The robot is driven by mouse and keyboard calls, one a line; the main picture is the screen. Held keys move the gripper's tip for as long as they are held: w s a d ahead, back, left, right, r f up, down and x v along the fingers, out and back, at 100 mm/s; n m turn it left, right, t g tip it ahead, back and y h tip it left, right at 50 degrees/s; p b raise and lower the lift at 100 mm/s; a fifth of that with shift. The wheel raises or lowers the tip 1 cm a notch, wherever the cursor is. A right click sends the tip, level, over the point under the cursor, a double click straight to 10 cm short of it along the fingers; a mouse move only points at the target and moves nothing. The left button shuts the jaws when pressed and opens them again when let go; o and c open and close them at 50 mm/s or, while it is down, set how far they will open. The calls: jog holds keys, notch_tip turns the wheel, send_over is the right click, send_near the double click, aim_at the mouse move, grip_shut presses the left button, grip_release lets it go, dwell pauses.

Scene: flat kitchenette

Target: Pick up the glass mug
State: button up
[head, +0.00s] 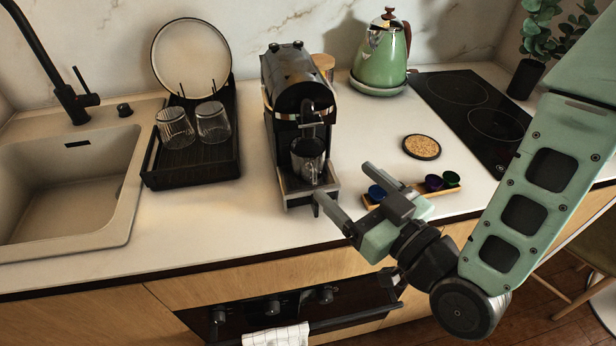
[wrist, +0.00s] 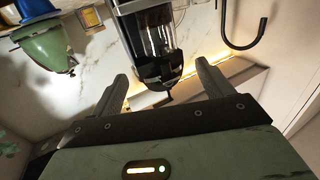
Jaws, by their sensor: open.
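The glass mug (head: 308,160) stands on the drip tray of the black coffee machine (head: 292,85), under its spout. It is small and partly dark in the head view. My gripper (head: 342,182) is open and empty, in front and to the right of the machine's tray, with its fingers pointing toward the machine. In the wrist view, the open fingers of my gripper (wrist: 161,69) frame a dark, glossy, ridged shape (wrist: 158,45) beyond their tips. I cannot tell there which part is mug and which is machine.
A wooden holder (head: 412,190) with coloured capsules lies beside my gripper. A black rack (head: 195,160) with two upturned glasses stands left of the machine. A green kettle (head: 381,60), a round coaster (head: 421,147) and a black hob (head: 470,105) are right. Counter front is clear left of my gripper.

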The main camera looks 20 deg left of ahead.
aim_at(318, 157)
jog(key=b, duration=0.3)
jog(key=shift+w+a+f, duration=0.1)
jog(key=shift+a+f, duration=0.2)
jog(key=x, duration=0.2)
jog(key=b+x, duration=0.1)
jog(key=x, duration=0.1)
jog(key=shift+r+b, duration=0.3)
jog(key=shift+r, duration=0.1)
jog(key=shift+f+p+x, duration=0.15)
jog(key=shift+p+x, duration=0.4)
jog(key=shift+x, duration=0.95)
jog(key=shift+f+p+x, duration=0.15)
jog(key=shift+p+x, duration=0.35)
jog(key=shift+x, duration=1)
jog(key=c, duration=1.3)
jog(key=shift+o, duration=0.2)
jog(key=shift+r, duration=0.2)
